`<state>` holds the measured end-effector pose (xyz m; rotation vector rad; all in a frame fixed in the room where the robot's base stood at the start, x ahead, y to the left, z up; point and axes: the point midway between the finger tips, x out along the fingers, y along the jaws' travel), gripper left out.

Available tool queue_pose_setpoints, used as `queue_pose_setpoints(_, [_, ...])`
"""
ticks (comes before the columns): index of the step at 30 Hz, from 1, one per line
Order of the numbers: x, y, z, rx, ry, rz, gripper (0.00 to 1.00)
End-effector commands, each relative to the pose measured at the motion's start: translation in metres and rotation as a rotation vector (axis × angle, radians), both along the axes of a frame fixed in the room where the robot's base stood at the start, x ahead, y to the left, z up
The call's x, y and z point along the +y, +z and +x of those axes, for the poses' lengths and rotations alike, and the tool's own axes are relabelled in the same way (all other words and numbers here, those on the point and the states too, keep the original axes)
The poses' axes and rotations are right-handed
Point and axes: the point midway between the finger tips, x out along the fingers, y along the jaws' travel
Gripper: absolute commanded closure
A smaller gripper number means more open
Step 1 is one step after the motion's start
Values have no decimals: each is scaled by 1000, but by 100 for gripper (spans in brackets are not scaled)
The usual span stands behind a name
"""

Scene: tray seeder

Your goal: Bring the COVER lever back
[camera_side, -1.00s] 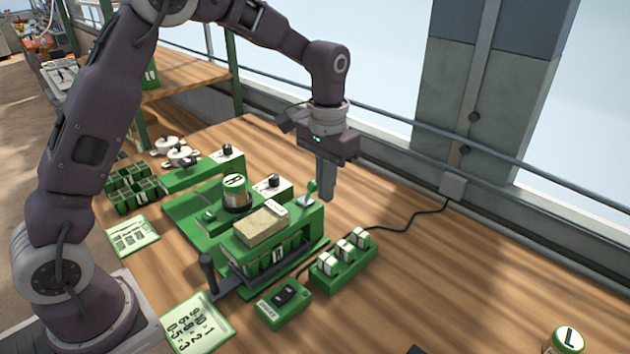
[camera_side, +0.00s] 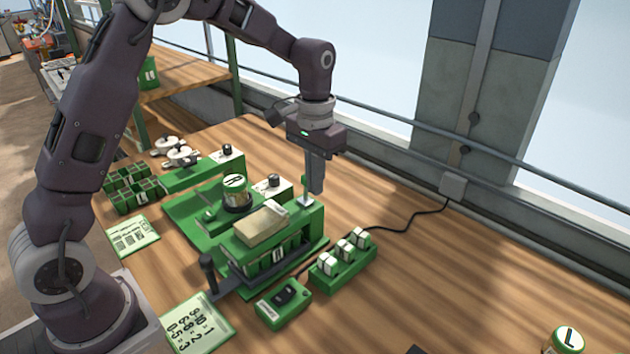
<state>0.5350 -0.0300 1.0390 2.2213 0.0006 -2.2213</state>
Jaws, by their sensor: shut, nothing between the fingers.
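The green seeder machine (camera_side: 228,239) stands on the wooden bench. A small lever (camera_side: 303,187) with a green knob stands on a pale plate at the machine's far right corner. I cannot read a COVER label on it. My gripper (camera_side: 314,190) is shut and empty, pointing down right beside this lever, on its right. The fingers partly hide the lever, and I cannot tell whether they touch it. A black-handled lever (camera_side: 207,266) stands upright at the machine's front left.
A beige block (camera_side: 262,226) lies on top of the machine, with a lidded jar (camera_side: 236,192) behind it. A green switch box (camera_side: 284,304) and a rack of white-topped pieces (camera_side: 343,265) stand in front. A black cable (camera_side: 408,226) runs to the wall. The bench at right is mostly clear.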

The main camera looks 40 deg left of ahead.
Motion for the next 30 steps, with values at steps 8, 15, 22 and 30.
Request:
queue_pose_setpoints(8, [7, 0, 0, 0, 1, 0, 100])
queue_pose_setpoints(15, [16, 0, 0, 0, 0, 0, 100])
queue_pose_setpoints(22, [21, 1, 0, -1, 0, 0, 100])
queue_pose_setpoints(30, [17, 21, 1, -2, -1, 0, 100])
